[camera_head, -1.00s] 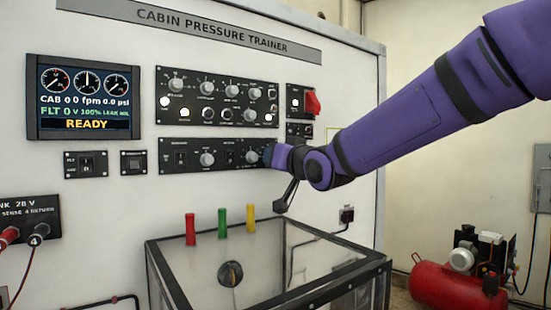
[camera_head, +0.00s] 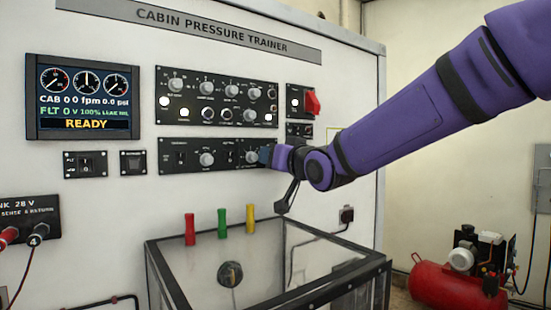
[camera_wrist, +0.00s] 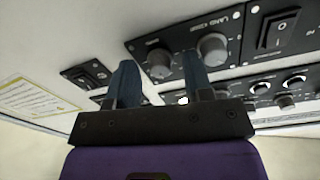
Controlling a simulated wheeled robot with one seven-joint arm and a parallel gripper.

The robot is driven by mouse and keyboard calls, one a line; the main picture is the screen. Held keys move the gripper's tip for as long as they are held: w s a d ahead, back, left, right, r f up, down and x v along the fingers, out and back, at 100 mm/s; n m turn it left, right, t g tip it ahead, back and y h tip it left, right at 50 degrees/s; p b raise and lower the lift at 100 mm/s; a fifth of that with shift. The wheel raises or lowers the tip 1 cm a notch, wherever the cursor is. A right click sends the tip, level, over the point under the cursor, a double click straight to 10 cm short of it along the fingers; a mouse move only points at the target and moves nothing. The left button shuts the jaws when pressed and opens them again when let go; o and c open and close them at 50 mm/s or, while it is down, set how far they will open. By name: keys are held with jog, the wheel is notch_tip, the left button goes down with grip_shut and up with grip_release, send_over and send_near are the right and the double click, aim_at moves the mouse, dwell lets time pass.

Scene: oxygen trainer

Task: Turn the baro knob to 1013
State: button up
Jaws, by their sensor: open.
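In the wrist view, a round grey knob (camera_wrist: 160,63) shows on the black panel between my two finger tips. Its label is too blurred to read, so I cannot confirm from it that this is the baro knob. My gripper (camera_wrist: 159,57) is open, with one finger on each side of that knob; I cannot tell whether they touch it. A second grey knob (camera_wrist: 213,47), by a "LAND X1000FT" label, is just right of the right finger. In the head view, my gripper (camera_head: 266,156) is at the right end of the lower black panel (camera_head: 190,170) and hides the knob there.
A display (camera_head: 85,97) reads READY. The upper knob panel (camera_head: 190,105) and a red switch (camera_head: 313,103) are close above my gripper. A clear box (camera_head: 190,250) and coloured handles (camera_head: 222,223) are below. A red compressor (camera_head: 450,287) is on the floor at right.

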jog(key=v, duration=1)
jog(key=shift+s, duration=0.3)
jog(key=shift+d, duration=0.15)
jog(key=s+d+f+m+g+h, duration=0.1)
jog(key=s+d+f+h, duration=0.15)
jog(key=d, duration=0.25)
jog(key=s+d+f+m+g+h, duration=0.1)
jog(key=s+d+f+h, duration=0.1)
jog(key=d+h, duration=0.3)
jog(key=s+d+f+m+g+h, duration=0.1)
jog(key=s+d+f+g, duration=0.3)
jog(key=s, duration=0.6)
jog(key=s+d+f+m+g+h, duration=0.1)
jog(key=s+d+f+g, duration=0.3)
jog(key=s+d+f, duration=0.4)
jog(key=s+d, duration=0.1)
jog(key=s, duration=0.2)
jog(key=shift+d, duration=0.25)
jog(key=shift+w, duration=0.1)
